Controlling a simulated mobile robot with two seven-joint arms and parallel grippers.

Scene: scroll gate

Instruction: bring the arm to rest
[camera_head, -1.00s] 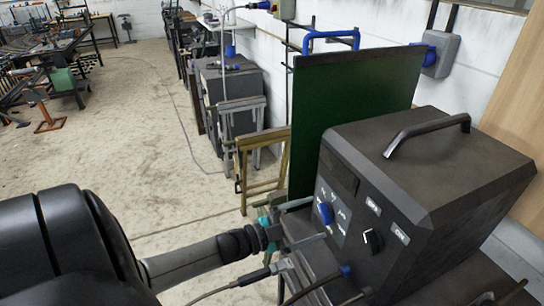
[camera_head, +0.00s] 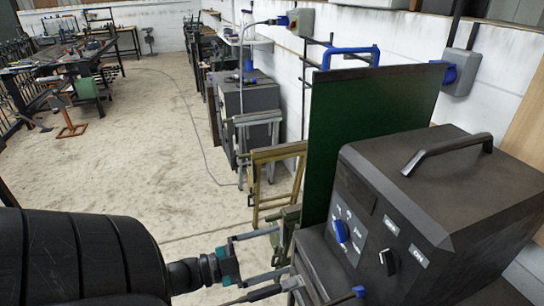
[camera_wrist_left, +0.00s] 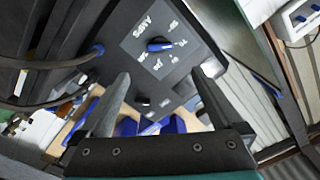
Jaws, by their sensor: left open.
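My left gripper (camera_head: 280,252) comes in from the lower left in the head view. Its two grey fingers are apart, with nothing between them. It is in front and to the left of the dark machine box (camera_head: 440,180), clear of the blue knob (camera_head: 341,231) and the black switch (camera_head: 388,262) on its front panel. In the left wrist view the open fingers (camera_wrist_left: 158,85) point toward the panel, where the blue knob (camera_wrist_left: 160,46) shows beyond the tips. My right gripper is not in view.
A green panel (camera_head: 365,130) stands upright behind the machine. Cables with blue plugs (camera_head: 358,291) run along its lower front. A yellowish frame (camera_head: 272,175) and grey cabinets (camera_head: 250,95) line the wall. The concrete floor (camera_head: 150,140) to the left is mostly open.

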